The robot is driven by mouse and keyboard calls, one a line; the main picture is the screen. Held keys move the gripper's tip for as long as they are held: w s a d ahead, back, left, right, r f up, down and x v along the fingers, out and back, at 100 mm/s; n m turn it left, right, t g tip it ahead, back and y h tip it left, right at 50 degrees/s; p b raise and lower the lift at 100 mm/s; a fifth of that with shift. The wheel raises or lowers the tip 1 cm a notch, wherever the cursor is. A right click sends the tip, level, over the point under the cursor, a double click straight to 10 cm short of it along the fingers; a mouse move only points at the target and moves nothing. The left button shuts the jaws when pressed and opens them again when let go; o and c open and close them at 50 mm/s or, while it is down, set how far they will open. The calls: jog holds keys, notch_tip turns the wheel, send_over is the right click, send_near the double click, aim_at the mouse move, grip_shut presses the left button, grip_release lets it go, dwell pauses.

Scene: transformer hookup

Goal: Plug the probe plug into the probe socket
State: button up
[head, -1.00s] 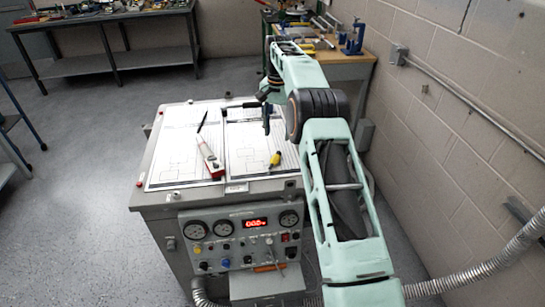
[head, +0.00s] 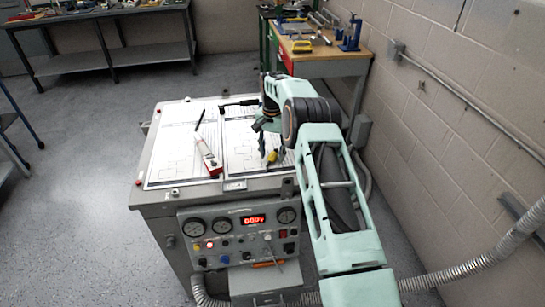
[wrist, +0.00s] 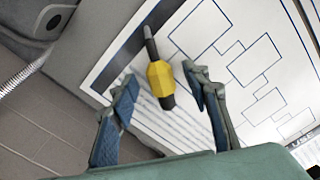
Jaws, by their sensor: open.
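The probe plug, a yellow body with a dark end and a grey tip (wrist: 160,78), lies on a printed sheet on the cabinet top. In the head view the yellow plug (head: 272,157) is partly hidden by my gripper (head: 266,143). In the wrist view my open gripper (wrist: 159,88) has one finger on each side of the plug, with gaps showing. Whether the fingertips are level with it I cannot tell. I cannot pick out the probe socket for certain; the cabinet's front panel (head: 236,262) has several small knobs and jacks.
A red-and-white handheld device (head: 208,158) and a black pen-like object (head: 199,120) lie left of the plug. A workbench (head: 312,68) stands behind, and a block wall (head: 455,120) is at right. The left half of the cabinet top has free room.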

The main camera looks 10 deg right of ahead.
grip_shut()
jog(key=shift+r, duration=0.15)
